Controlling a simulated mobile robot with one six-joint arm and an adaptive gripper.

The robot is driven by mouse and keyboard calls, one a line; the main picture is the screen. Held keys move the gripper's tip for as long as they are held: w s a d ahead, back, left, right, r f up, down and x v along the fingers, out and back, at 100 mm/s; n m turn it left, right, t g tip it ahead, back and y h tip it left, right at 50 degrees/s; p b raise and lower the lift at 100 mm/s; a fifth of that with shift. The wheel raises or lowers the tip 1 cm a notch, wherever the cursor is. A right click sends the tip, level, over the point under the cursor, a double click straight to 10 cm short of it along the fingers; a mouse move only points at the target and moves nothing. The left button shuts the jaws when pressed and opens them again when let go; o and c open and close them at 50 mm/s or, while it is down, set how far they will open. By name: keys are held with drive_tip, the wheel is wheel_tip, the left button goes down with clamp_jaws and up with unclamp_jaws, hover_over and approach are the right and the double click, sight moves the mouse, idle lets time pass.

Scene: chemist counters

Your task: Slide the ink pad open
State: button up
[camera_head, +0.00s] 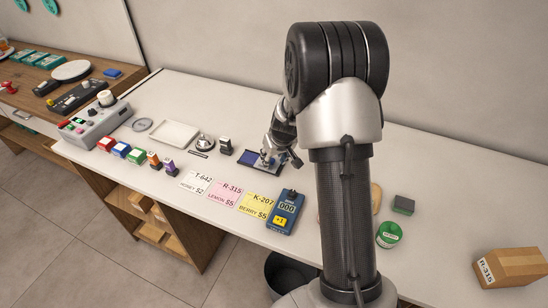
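The ink pad (248,156) is a small dark blue rectangle lying on the white counter, left of my arm. My gripper (270,163) points down at the right part of the pad. Its fingers are small in this view and partly overlap the pad. I cannot tell whether they touch it or how far apart they are. The pad's right end is partly hidden by the gripper.
Several price cards (231,194) and a blue counter device (286,211) lie in front. A dark stamp (225,145), a bell (204,142) and a white tray (174,135) stand to the left.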

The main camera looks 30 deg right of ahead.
drive_tip(key=v, duration=1.2)
drive_tip(key=s+a+r, duration=0.6)
drive_tip(key=a+r, duration=0.1)
drive_tip(key=s+a+r, duration=0.1)
drive_tip(key=s+a, duration=0.2)
drive_tip(key=s, duration=0.4)
drive_tip(key=s+a+r+n, duration=0.1)
drive_tip(key=s+a+r, duration=0.1)
drive_tip(key=s, duration=0.5)
drive_tip(key=s+a+r, duration=0.2)
drive_tip(key=s+a, duration=0.3)
drive_tip(key=s, duration=0.2)
drive_tip(key=shift+y, duration=0.3)
